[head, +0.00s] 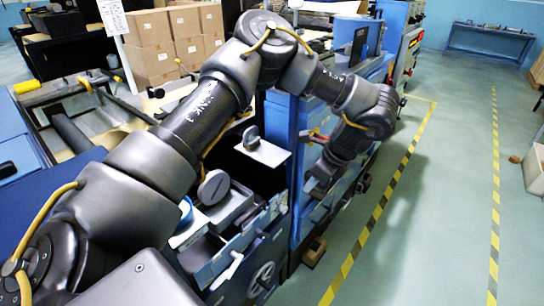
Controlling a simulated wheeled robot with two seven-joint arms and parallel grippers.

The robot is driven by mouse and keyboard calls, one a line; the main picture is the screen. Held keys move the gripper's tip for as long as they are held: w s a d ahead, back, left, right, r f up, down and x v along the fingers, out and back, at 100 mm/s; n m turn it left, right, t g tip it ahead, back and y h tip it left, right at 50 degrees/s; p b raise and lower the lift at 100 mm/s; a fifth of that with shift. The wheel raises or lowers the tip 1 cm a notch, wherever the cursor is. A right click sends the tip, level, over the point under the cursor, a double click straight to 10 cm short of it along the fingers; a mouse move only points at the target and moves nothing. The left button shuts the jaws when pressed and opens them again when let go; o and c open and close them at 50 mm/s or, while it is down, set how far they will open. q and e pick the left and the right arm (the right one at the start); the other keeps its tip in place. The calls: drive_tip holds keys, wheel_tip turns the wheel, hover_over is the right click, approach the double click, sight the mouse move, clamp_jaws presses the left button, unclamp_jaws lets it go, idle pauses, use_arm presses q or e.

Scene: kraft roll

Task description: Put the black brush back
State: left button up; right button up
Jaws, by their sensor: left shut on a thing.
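My left gripper (321,180) hangs at the end of my left arm, beside the blue side of the machine (277,122) and above the aisle edge. It is shut on a dark thing that I take to be the black brush. The brush blends into the dark fingers, so its outline and tilt are hard to tell. I cannot tell whether it touches the machine. My right gripper is out of view.
An open drawer-like bay (225,230) with grey trays lies left of the gripper. A small brown box (314,251) sits low beside the machine. Cardboard boxes (150,45) stand at the back left. The green floor (440,180) between the striped lines is clear.

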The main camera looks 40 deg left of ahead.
use_arm(q)
drive_tip(key=w+a+r+m+t+h, duration=0.1)
drive_tip(key=w+a+r+m+t, duration=0.15)
drive_tip(key=r+m, duration=0.45)
drive_tip(key=w+a+r+m+t+h, duration=0.2)
drive_tip(key=w+r+m, duration=0.1)
drive_tip(key=r+m, duration=0.4)
drive_tip(key=a+f, duration=0.3)
drive_tip(key=a, duration=0.1)
drive_tip(key=a+f+p, duration=0.1)
drive_tip(key=a+f, duration=0.2)
drive_tip(key=a, duration=0.1)
drive_tip(key=a+f+p, duration=0.1)
drive_tip(key=a+f, duration=0.2)
drive_tip(key=a, duration=0.2)
drive_tip(key=shift+s, duration=0.2)
drive_tip(key=shift+a+f, duration=0.5)
drive_tip(key=shift+f, duration=0.05)
drive_tip(key=shift+a+f, duration=0.2)
drive_tip(key=shift+f, duration=1.55)
